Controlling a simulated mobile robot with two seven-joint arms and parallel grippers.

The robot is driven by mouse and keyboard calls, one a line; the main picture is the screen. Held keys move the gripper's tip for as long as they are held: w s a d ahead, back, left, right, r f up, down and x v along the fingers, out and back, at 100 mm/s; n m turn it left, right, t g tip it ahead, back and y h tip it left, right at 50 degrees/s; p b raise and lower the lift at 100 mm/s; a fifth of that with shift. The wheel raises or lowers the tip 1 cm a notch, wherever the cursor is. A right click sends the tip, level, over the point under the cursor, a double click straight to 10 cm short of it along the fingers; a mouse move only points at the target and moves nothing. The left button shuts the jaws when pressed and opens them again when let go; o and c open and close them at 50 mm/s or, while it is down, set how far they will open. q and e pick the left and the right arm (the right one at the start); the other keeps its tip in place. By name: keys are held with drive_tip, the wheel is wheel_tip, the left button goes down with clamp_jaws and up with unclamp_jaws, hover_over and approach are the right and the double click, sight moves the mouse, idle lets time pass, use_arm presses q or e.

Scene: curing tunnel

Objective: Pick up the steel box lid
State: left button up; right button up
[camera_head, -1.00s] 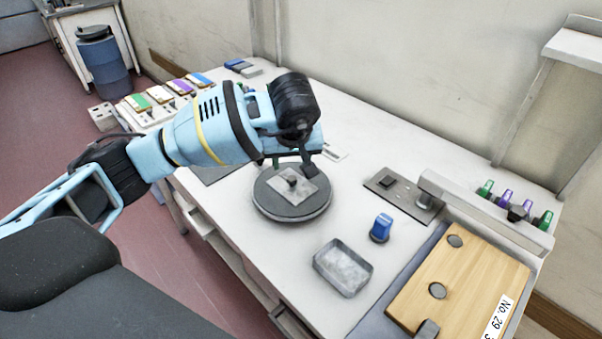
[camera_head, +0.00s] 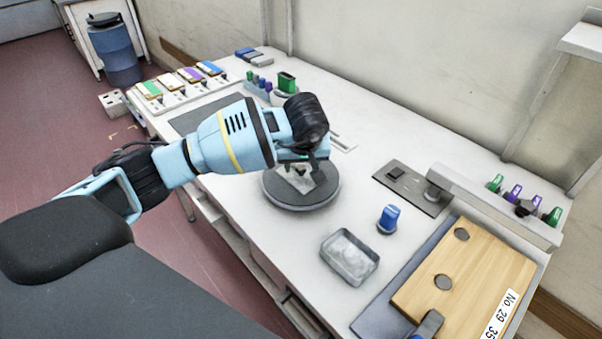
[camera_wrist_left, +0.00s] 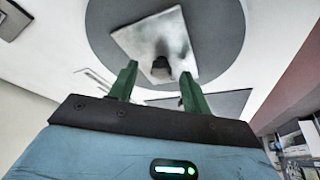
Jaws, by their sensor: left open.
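The steel box lid (camera_head: 299,183) is a thin square plate lying on a round dark grey turntable (camera_head: 302,201) on the white bench. My left gripper (camera_head: 301,168) is over it and hides part of it in the head view. In the left wrist view the lid (camera_wrist_left: 150,38) shows with its small dark knob (camera_wrist_left: 161,66). The two green fingers of my left gripper (camera_wrist_left: 158,72) are apart, with the knob in the picture between their tips; nothing is held. Whether the fingers touch the knob cannot be told. My right gripper is not in view.
An open steel box (camera_head: 349,257) and a blue-topped stamp-like item (camera_head: 388,219) stand right of the turntable. A wooden board (camera_head: 465,275) lies at the front right, below a raised grey rail (camera_head: 495,205) with coloured pieces. A green-topped item (camera_head: 286,82) stands behind my gripper.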

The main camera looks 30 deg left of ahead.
use_arm(q)
drive_tip(key=shift+a+f, duration=0.1)
drive_tip(key=shift+f, duration=0.15)
drive_tip(key=shift+c, duration=0.4)
clamp_jaws()
drive_tip(key=shift+w+r, duration=0.1)
drive_tip(key=shift+r, duration=0.1)
